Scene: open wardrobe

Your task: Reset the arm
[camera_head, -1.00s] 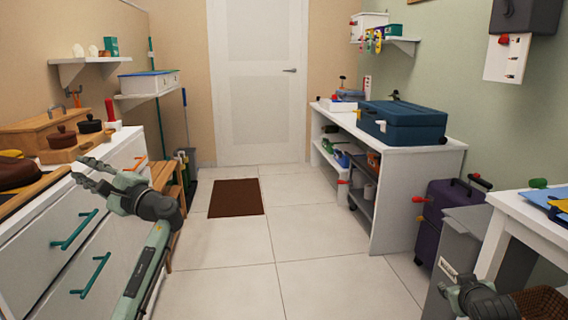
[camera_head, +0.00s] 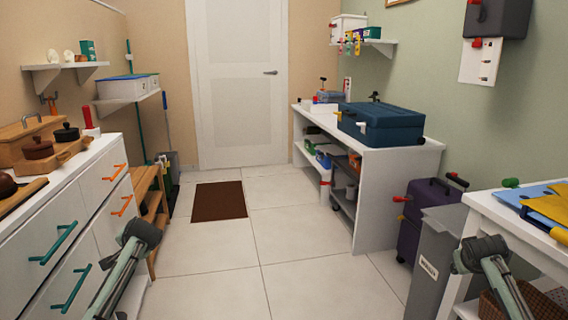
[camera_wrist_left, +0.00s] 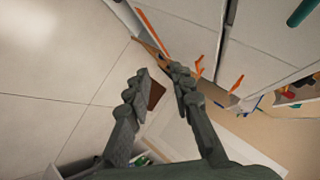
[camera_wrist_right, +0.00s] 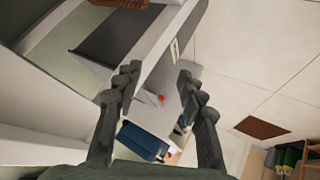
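My left arm (camera_head: 130,258) stands low beside the white drawer unit (camera_head: 75,215) in the head view; its fingers do not show there. In the left wrist view my left gripper (camera_wrist_left: 160,78) has its fingers apart with nothing between them. My right arm (camera_head: 490,270) shows at the lower right, in front of the white table (camera_head: 490,210); its fingers are also out of the head view. In the right wrist view my right gripper (camera_wrist_right: 157,80) is open and empty.
Clear tiled floor with a brown mat (camera_head: 219,200) leads to the closed white door (camera_head: 236,85). A white bench with a blue toolbox (camera_head: 381,125), a purple suitcase (camera_head: 412,225) and a grey bin (camera_head: 437,260) stand on the right.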

